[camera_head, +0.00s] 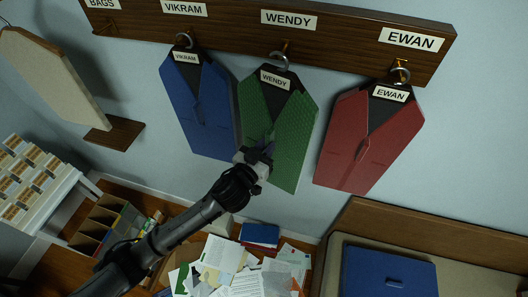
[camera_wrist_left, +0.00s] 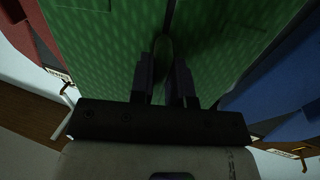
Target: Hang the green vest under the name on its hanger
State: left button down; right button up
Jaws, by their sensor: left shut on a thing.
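The green vest (camera_head: 298,125) is upright below the WENDY nameplate (camera_head: 288,19), with a WENDY tag at its dark collar. Its grey ring (camera_head: 278,61) is at the brass hook under that name; I cannot tell whether the ring is around the hook or beside it. My left gripper (camera_head: 260,150) is shut on the green vest at its lower front. In the left wrist view the fingers (camera_wrist_left: 165,60) pinch the green fabric (camera_wrist_left: 100,50), which fills the upper picture. My right gripper is not in view.
A blue vest (camera_head: 195,100) hangs left under VIKRAM, a red vest (camera_head: 370,140) right under EWAN. The dark wooden rail (camera_head: 235,22) runs above. Below are scattered papers (camera_head: 225,255), a blue folder (camera_head: 260,235) and a brown-edged bench (camera_head: 430,235). A beige bag-like panel (camera_head: 50,75) is at left.

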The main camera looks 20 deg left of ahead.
pick_arm(q)
jog(key=shift+w+a+b, duration=0.15)
jog(key=shift+w+b, duration=0.1)
jog(key=shift+w, duration=0.6)
jog(key=shift+w+a+b, duration=0.1)
jog(key=shift+w+b, duration=0.1)
jog(key=shift+w, duration=0.65)
jog(key=shift+w+f+b, duration=0.3)
jog(key=shift+w+f, duration=0.1)
jog(key=shift+w, duration=0.2)
jog(key=shift+w+f, duration=0.1)
jog(key=c, duration=1)
grip_release()
jog(key=shift+a+f, duration=0.1)
jog(key=s+a+b, duration=0.2)
jog(key=s, duration=1.1)
jog(key=shift+s, duration=0.35)
